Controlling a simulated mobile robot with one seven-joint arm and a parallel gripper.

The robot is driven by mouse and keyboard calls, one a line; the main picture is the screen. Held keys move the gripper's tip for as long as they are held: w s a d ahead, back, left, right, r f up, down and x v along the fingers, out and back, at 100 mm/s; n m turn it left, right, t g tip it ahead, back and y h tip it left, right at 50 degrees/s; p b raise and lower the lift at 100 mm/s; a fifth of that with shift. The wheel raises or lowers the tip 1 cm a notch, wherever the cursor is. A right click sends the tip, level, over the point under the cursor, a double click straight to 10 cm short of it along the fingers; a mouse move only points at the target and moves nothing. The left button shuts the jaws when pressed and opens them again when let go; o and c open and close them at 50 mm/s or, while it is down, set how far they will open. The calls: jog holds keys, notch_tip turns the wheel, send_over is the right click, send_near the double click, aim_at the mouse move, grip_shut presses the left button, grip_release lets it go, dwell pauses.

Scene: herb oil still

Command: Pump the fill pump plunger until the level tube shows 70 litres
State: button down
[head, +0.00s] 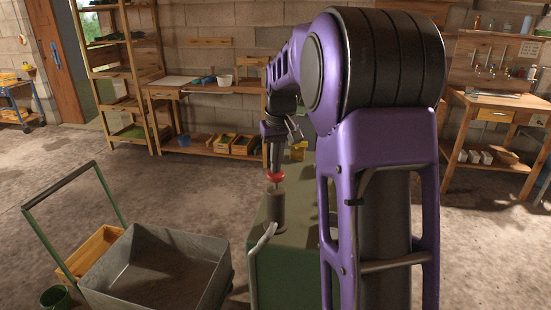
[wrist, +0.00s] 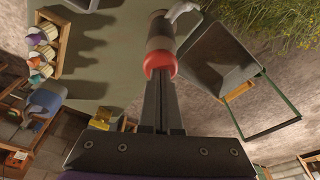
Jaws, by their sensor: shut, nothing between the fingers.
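The fill pump has a red plunger knob (head: 276,177) on top of a grey-brown cylinder (head: 275,210). It stands on a green cabinet top (head: 290,240), with a pale pipe (head: 262,240) at its side. My gripper (head: 275,166) points down right over the knob, shut and empty. In the wrist view my shut fingertips (wrist: 161,82) meet the red knob (wrist: 160,65); I cannot tell whether they press on it. Little or no rod shows between knob and cylinder (wrist: 160,32) there. I cannot make out the level tube or its reading; my arm hides part of the cabinet.
A grey cart (head: 155,265) with a green handle stands left of the cabinet, beside a wooden crate (head: 92,250) and a green bucket (head: 56,297). A workbench (head: 215,88) and shelves (head: 125,70) line the back wall. Another bench (head: 500,100) stands right. Floor between is clear.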

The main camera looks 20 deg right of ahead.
notch_tip(320, 180, up, 4)
jog(key=shift+f+p, duration=0.25)
jog(key=shift+p, duration=1)
jog(key=shift+f+b, duration=1.8)
jog(key=shift+f, duration=0.85)
jog(key=shift+r+p, duration=3.05)
jog(key=shift+r, duration=3.45)
